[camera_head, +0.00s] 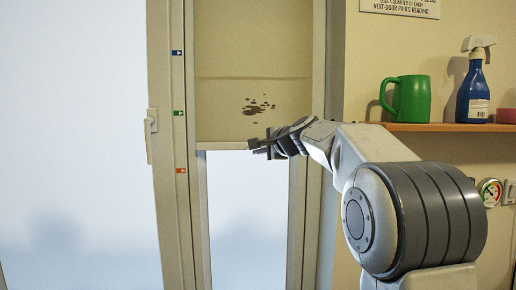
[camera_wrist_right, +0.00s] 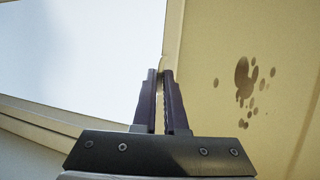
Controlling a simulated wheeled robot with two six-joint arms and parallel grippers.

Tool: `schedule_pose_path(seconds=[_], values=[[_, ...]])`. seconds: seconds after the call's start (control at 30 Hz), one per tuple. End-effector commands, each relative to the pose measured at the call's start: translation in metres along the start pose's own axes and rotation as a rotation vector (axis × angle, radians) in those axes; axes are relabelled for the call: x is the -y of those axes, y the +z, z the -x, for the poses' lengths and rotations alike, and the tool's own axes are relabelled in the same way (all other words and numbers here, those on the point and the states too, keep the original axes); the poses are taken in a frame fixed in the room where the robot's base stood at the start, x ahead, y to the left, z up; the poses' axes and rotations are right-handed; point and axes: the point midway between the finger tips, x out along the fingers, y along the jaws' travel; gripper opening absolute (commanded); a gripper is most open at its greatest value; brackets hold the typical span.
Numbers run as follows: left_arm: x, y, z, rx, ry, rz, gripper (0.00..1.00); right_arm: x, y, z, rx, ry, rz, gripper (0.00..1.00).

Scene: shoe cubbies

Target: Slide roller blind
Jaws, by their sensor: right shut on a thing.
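The beige roller blind (camera_head: 225,110) covers the upper part of the narrow window, with dark stains low on its cloth. Its pale bottom bar (camera_head: 222,146) sits at a height between the green marker (camera_head: 179,113) and the red marker (camera_head: 181,171) on the frame. My right gripper (camera_head: 264,149) is at the bar, right of its middle. In the right wrist view, the fingers (camera_wrist_right: 160,74) are shut at the blind's edge, with stained cloth (camera_wrist_right: 220,70) to the right and bright glass to the left. The exact grip is partly hidden by the fingers. My left gripper is not in view.
A blue marker (camera_head: 177,53) is higher on the frame. A window handle (camera_head: 150,135) is left of the markers. On the right wall, a shelf (camera_head: 420,127) holds a green mug (camera_head: 411,103) and a blue spray bottle (camera_head: 473,95). A round gauge (camera_head: 490,192) is below.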

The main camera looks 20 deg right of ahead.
Motion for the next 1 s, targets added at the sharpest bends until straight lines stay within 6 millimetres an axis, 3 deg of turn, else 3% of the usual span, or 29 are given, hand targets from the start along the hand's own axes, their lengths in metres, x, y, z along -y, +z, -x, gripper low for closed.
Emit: schedule_pose_path(seconds=[0.03, 0.33, 0.53, 0.97, 1.0], values=[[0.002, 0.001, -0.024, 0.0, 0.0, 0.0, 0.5, -0.025, -0.003, -0.006, -0.001, 0.002, 0.0, 0.0], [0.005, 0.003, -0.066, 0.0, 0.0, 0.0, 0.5, -0.067, -0.006, -0.017, -0.001, 0.001, 0.0, 0.0], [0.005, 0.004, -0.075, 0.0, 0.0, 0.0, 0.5, -0.077, -0.007, -0.019, -0.001, 0.0, 0.0, 0.0], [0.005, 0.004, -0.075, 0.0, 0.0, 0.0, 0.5, -0.077, -0.007, -0.019, -0.001, 0.0, 0.0, 0.0], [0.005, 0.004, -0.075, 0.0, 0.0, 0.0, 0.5, -0.077, -0.007, -0.019, -0.002, 0.0, 0.0, 0.21]])
